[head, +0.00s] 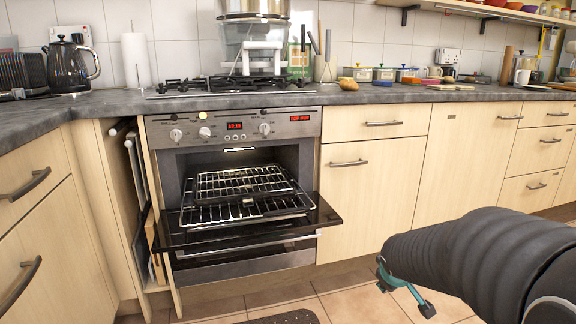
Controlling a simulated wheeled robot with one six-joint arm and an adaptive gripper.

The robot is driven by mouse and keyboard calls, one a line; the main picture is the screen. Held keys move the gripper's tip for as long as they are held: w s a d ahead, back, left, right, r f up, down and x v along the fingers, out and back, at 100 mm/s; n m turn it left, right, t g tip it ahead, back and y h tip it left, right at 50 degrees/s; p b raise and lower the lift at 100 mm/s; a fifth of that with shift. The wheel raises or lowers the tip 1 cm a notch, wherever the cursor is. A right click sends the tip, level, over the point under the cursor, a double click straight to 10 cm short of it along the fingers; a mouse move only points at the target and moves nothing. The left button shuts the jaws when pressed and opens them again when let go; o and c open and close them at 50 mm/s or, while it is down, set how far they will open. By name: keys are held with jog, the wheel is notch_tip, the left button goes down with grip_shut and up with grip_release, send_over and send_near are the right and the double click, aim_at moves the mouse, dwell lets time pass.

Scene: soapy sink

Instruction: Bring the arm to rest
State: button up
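My arm (480,262), in a dark ribbed sleeve, reaches in from the lower right of the head view. At its left end a small part of my gripper (407,288) shows, teal with black tips, above the tiled floor. The sleeve hides most of the gripper, so I cannot tell whether it is open or shut. I see nothing held in the part that shows. The gripper is in front of the lower cabinets and apart from them, to the right of the oven.
The oven door (250,226) is folded down, with wire racks (245,195) pulled out above it. A narrow cabinet to its left stands open. The worktop (400,95) holds a kettle (70,66), a paper roll (136,60) and several jars.

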jog(key=s+a+r+m+y+p, duration=0.1)
jog(key=s+a+r+m+p, duration=0.1)
jog(key=s, duration=0.6)
jog(key=s+a+r+m+g+p, duration=0.1)
jog(key=s+a+r+p, duration=0.1)
jog(key=s+a+r, duration=0.2)
jog(key=s+a+r+m+y+p, duration=0.1)
jog(key=s+a+r+m+p, duration=0.1)
jog(key=s+r, duration=0.6)
jog(key=shift+s+a+m+g+y+p, duration=0.35)
jog(key=shift+s+a, duration=0.1)
jog(key=shift+s, duration=2.15)
